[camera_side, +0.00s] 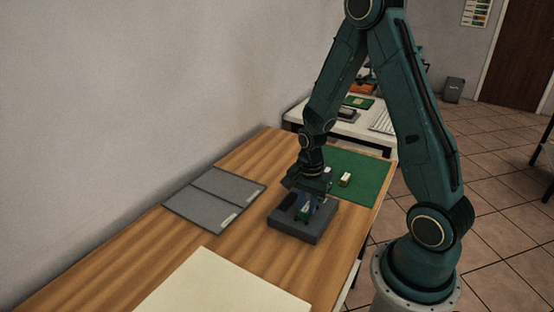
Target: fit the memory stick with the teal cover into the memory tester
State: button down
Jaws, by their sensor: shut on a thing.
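The memory tester looks to be the dark grey block (290,228) on the wooden bench. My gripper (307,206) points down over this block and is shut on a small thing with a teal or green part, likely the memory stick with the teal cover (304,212). The stick is at or just above the block's top. The fingers hide much of it, and I cannot tell whether it sits in a slot. A dark recess or part shows on the block's top left of the fingers.
A green mat (365,175) lies behind the block, with a small pale and yellow-green piece (345,180) on it. A grey two-part tray or mat (213,198) lies to the left. A cream sheet (220,287) lies in front. Bare wood separates them.

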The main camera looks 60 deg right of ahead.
jog(key=shift+f, duration=0.25)
dwell(0.4)
jog(key=c, duration=1.2)
grip_release()
jog(key=shift+c, duration=0.2)
jog(key=shift+r, duration=0.15)
notch_tip(320, 180, up, 14)
jog(key=shift+f, duration=0.25)
jog(key=shift+r, duration=3)
jog(key=shift+a+r, duration=0.1)
